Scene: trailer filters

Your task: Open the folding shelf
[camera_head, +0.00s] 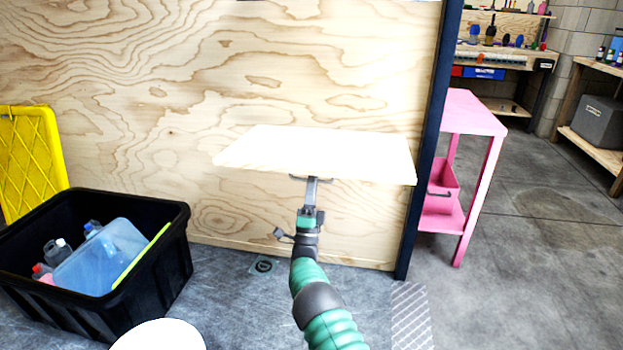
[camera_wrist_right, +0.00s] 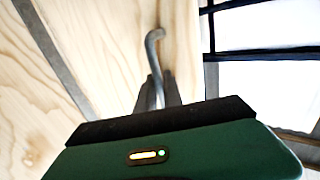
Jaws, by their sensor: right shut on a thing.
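The folding shelf (camera_head: 320,150) is a pale wooden board on the plywood wall. In the head view it stands out from the wall, its broad face showing, looking roughly level. A thin dark handle (camera_head: 298,178) sits at its front edge. My right gripper (camera_head: 311,183) is at that edge, reaching up from below. In the right wrist view the handle is a bent grey bar (camera_wrist_right: 155,50), and the fingers of my right gripper (camera_wrist_right: 158,92) are shut on it. The shelf's hinge side and underside are hidden in the head view. My left gripper is not in view.
A black crate (camera_head: 180,235) with bottles and a blue lid stands at the left, beside a yellow lid (camera_head: 30,160). A dark post (camera_head: 428,150) edges the wall at the right, with a pink table (camera_head: 475,118) beyond. Grey floor is open at the right.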

